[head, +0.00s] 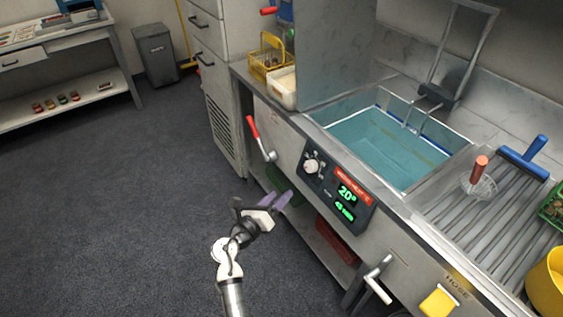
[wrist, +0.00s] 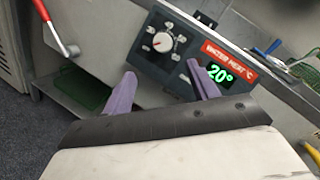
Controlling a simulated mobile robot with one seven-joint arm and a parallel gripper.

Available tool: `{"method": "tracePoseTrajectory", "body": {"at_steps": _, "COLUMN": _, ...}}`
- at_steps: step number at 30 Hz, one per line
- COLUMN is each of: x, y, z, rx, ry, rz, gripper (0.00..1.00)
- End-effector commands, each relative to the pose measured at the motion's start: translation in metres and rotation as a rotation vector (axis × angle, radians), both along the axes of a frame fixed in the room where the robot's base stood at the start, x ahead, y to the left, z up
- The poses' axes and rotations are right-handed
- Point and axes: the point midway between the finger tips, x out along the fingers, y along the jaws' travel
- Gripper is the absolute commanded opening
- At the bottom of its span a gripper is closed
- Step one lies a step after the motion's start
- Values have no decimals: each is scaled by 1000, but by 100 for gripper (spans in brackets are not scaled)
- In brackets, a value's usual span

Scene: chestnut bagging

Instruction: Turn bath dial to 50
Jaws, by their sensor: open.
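The bath dial (head: 312,165) is a pale round knob on a dark control panel on the front of the sink unit.
A red-handled lever (head: 258,138) sticks out left of the panel. A water bath (head: 385,145) lies above it. A grey lever handle (head: 378,279) and a yellow block (head: 438,301) are at lower right. A red crate (head: 337,240) stands on the lower shelf. The floor at left is clear.

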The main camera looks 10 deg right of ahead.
Motion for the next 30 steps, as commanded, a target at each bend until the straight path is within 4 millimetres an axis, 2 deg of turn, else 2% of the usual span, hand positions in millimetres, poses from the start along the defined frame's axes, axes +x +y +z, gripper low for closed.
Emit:
{"method": "tracePoseTrajectory", "body": {"at_steps": 5, "x": 3, "y": -15, "z": -2, "rx": -28, "ry": 31, "rz": -23, "gripper": 59}}
{"method": "tracePoseTrajectory", "body": {"at_steps": 21, "x": 69, "y": -95, "z": -1, "rx": -25, "ry": 26, "rz": -16, "gripper": 59}}
{"method": "tracePoseTrajectory", "body": {"at_steps": 30, "x": 83, "y": -111, "z": -2, "rx": -23, "ry": 26, "rz": -14, "gripper": 59}}
